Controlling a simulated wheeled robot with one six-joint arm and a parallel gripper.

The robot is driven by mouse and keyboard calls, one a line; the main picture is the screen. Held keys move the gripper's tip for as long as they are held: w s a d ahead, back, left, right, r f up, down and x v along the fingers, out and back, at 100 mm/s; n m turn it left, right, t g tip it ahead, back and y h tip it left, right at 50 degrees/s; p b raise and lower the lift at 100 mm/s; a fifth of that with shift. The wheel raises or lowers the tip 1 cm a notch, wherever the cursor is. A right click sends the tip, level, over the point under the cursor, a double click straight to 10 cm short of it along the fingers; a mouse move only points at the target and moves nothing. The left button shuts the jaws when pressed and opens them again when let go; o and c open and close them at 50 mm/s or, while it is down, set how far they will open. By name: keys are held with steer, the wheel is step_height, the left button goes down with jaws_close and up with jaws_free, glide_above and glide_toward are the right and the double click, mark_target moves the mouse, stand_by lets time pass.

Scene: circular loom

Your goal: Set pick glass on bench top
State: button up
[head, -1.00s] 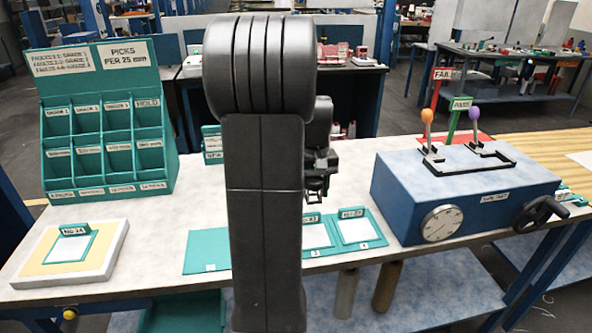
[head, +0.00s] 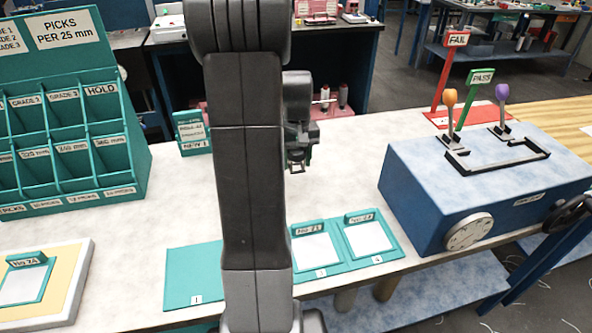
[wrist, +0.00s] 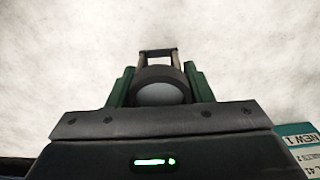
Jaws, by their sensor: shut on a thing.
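My gripper (head: 299,158) hangs above the pale bench top (head: 345,180), just right of my arm's thick upright link in the head view. In the wrist view its green fingers (wrist: 160,88) are shut on the pick glass (wrist: 160,72). The pick glass shows a dark ring around a pale lens, with a small open frame beyond it. Bare bench top (wrist: 60,50) fills the background there. In the head view the pick glass is too small and dark to make out clearly. I cannot tell the exact gap beneath it.
A green card holder (head: 193,133) stands behind my arm. Green mats with numbered cards (head: 367,238) lie along the front edge. A blue lever box (head: 480,190) is at right, a green sorting rack (head: 60,115) at left. The bench between gripper and box is clear.

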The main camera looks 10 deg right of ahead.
mark_target(297, 171)
steer(key=shift+f, duration=2.15)
steer(key=shift+f, duration=0.1)
steer(key=shift+f, duration=0.15)
steer(key=o, duration=1)
step_height(297, 171, up, 12)
steer(key=shift+r, duration=0.25)
